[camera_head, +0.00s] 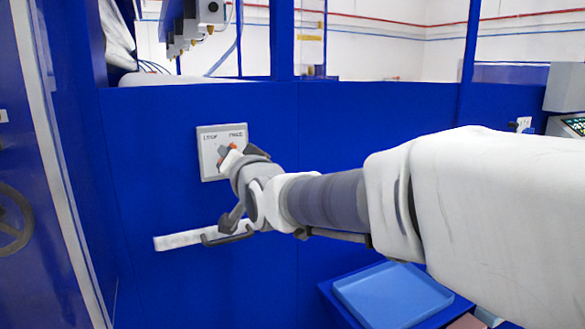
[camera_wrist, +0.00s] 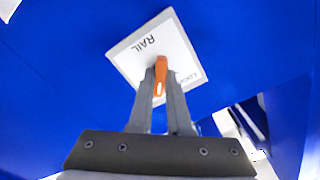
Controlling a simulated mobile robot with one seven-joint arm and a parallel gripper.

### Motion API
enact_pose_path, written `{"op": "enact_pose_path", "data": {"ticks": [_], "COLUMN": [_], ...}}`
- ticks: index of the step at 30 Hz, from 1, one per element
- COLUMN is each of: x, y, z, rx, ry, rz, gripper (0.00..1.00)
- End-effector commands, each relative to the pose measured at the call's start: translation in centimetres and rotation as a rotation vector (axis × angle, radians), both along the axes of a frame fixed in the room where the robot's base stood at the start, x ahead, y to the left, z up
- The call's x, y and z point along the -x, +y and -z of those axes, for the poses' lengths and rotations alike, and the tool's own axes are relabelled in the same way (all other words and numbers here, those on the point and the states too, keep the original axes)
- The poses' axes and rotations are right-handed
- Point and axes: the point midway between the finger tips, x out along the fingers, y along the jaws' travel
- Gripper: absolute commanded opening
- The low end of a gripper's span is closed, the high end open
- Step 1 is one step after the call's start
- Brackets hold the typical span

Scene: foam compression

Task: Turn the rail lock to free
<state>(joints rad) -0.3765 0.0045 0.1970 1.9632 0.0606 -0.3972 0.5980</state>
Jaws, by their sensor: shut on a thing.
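The rail lock is an orange lever (camera_wrist: 160,76) on a white square plate (camera_head: 209,170) fixed to the blue wall. In the wrist view the plate (camera_wrist: 135,62) carries the words RAIL and LOCK, partly covered by my fingers. In the head view small lettering runs along its top edge, and FREE seems to stand at the right. My gripper (camera_wrist: 161,88) is shut on the orange lever, with one finger on each side. In the head view my gripper (camera_head: 228,154) hides most of the lever, so its exact angle is hard to tell.
A white bar (camera_head: 178,240) with a dark handle is on the blue wall (camera_head: 150,125) below the plate, close under my wrist. A light blue tray (camera_head: 392,296) stands at the lower right. A handwheel (camera_head: 12,220) is at the far left. The wall around the plate is clear.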

Motion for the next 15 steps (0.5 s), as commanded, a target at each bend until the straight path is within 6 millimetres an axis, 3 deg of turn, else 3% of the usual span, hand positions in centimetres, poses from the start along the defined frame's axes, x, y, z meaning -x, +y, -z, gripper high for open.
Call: {"op": "enact_pose_path", "data": {"ticks": [15], "x": [-0.01], "y": [0.01], "z": [-0.08], "rx": [-0.125], "ry": [0.073], "rz": [0.000], "gripper": [0.00]}}
